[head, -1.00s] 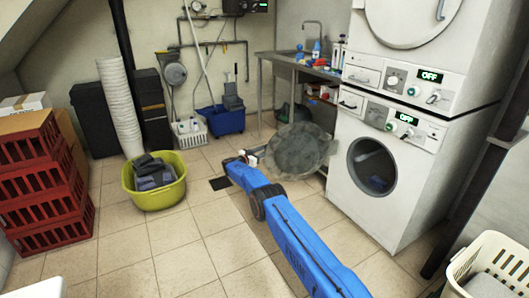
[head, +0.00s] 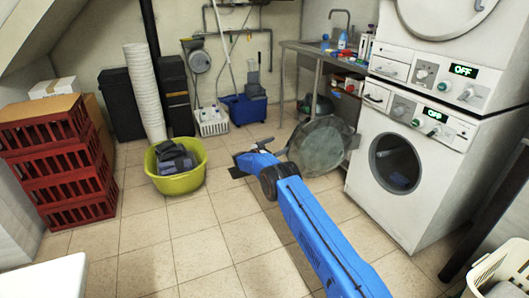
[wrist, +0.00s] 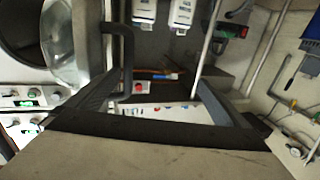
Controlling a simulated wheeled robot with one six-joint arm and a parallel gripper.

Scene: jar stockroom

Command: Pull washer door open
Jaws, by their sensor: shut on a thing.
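The white front-loading washer (head: 393,215) stands at the right, under a second machine, with its round opening showing. Its round grey glass door (head: 325,147) is swung wide open to the left of the opening. In the wrist view the door (wrist: 60,45) is at upper left, beside the dark opening. A dark bent handle (wrist: 127,42) shows at the door's rim. My gripper (head: 268,148) is at the door's left edge, shut on the handle; the exact contact is hard to see. In the wrist view my gripper (wrist: 160,80) has its fingers pointing up the picture.
A green tub (head: 192,182) with dark items stands left of my arm. Red crates (head: 75,195) are at far left, a pale basket (head: 490,268) at lower right. A metal sink table (head: 300,48) stands behind the door.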

